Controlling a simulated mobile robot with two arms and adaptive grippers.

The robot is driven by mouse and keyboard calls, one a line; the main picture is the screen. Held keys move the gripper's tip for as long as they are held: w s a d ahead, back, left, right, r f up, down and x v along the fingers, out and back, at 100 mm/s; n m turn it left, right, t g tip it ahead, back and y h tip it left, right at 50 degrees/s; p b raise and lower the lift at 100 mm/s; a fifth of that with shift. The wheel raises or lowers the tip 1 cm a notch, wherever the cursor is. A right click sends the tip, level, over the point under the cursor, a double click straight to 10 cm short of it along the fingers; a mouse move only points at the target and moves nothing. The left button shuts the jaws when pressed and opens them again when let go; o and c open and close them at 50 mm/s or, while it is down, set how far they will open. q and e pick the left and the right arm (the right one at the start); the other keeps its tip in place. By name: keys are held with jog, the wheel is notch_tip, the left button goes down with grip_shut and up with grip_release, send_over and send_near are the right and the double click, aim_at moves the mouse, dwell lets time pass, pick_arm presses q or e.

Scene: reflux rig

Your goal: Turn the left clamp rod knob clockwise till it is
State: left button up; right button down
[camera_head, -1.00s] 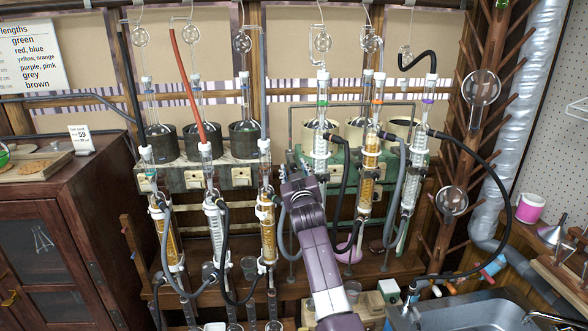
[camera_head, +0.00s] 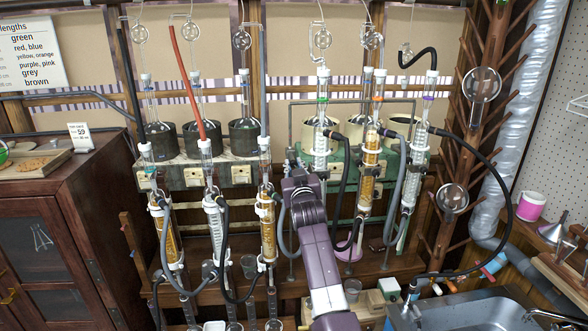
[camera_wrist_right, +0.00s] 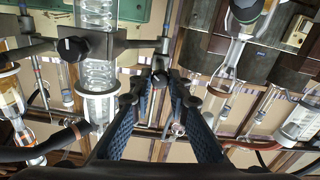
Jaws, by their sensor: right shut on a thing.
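A black clamp rod knob (camera_wrist_right: 160,80) sits between the fingertips of my right gripper (camera_wrist_right: 159,92) in the right wrist view. The two dark, ribbed fingers reach in from below and close on the knob from both sides. Its turning angle is hard to tell. A second black knob (camera_wrist_right: 72,48) sits on a clamp to the left, beside a glass condenser (camera_wrist_right: 97,65). In the head view my purple right arm (camera_head: 318,250) reaches up to the middle of the rig and hides the knob and most of the gripper. My left gripper is in neither view.
Clamped glass columns stand close on both sides of my arm, including an amber-filled one (camera_head: 267,230) to the left and another (camera_head: 369,165) to the right. Black hoses (camera_head: 345,190) loop nearby. A sink (camera_head: 465,310) lies at the lower right, a wooden cabinet (camera_head: 75,215) at the left.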

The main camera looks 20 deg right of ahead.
jog(key=m+b, duration=0.1)
jog(key=m, duration=0.1)
jog(key=shift+m, duration=0.4)
jog(key=m, duration=0.2)
jog(key=shift+m+b, duration=0.3)
jog(key=shift+b, duration=0.05)
jog(key=m, duration=0.2)
jog(key=shift+m, duration=1.7)
jog(key=c, duration=1.8)
grip_release()
